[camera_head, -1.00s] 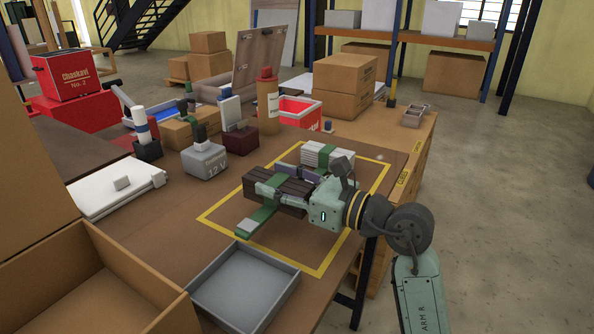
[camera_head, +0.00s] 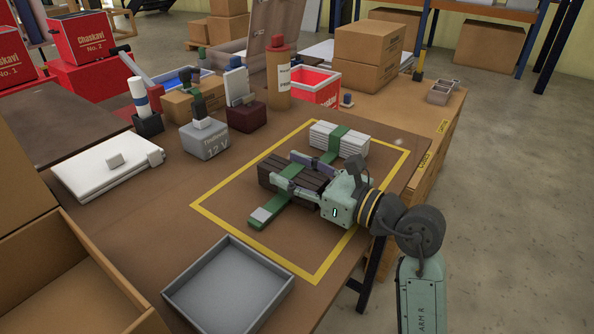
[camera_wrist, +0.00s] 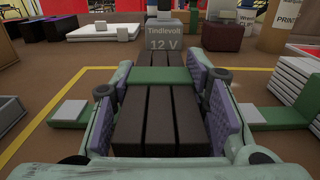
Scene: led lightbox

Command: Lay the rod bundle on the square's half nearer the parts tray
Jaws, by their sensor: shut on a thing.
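The dark brown rod bundle (camera_head: 285,178) is between the fingers of my gripper (camera_head: 305,175), which is shut on its sides. In the wrist view, the bundle (camera_wrist: 160,120) points away from me, with a green band across its far part. A green strap with grey ends (camera_head: 268,212) sticks out to both sides of the bundle. The bundle is inside the yellow square outline (camera_head: 250,245), low over the table or on it; I cannot tell if it touches. A shallow empty grey tray (camera_head: 228,288) lies outside the square, at its near left side.
A white stack with a green band (camera_head: 340,138) lies at the square's far side, close to the bundle. A grey 12 V block (camera_head: 205,140) stands beyond the left edge. A small compartment tray (camera_head: 440,92) is at the far right. An open cardboard box (camera_head: 60,290) is at the near left.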

